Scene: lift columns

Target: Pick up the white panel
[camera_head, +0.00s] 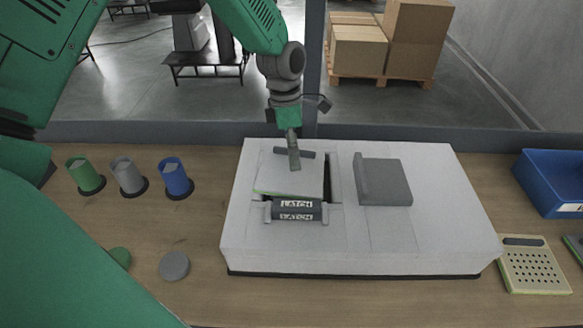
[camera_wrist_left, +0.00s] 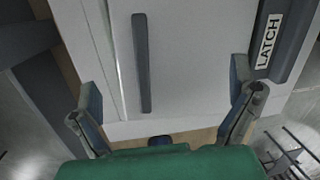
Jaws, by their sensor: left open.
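The white panel (camera_head: 283,182) lies in the left part of the white box top (camera_head: 440,215), with a thin green line on its near edge and a dark gap along its right side. A dark bar handle (camera_head: 308,154) is on its far part; in the left wrist view the handle (camera_wrist_left: 142,62) runs up the panel (camera_wrist_left: 195,65). My left gripper (camera_head: 293,158) is over the handle, partly covering it. In the left wrist view its fingers (camera_wrist_left: 165,88) are spread wide, with nothing between them touching. A dark latch (camera_head: 297,208) lies at the panel's near edge.
A grey block (camera_head: 384,182) sits on the box's right half. Green, grey and blue cups (camera_head: 129,175) stand at left, near a grey disc (camera_head: 174,266). A blue bin (camera_head: 553,180) and a beige perforated tray (camera_head: 533,268) are at right. Bare wood lies in front.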

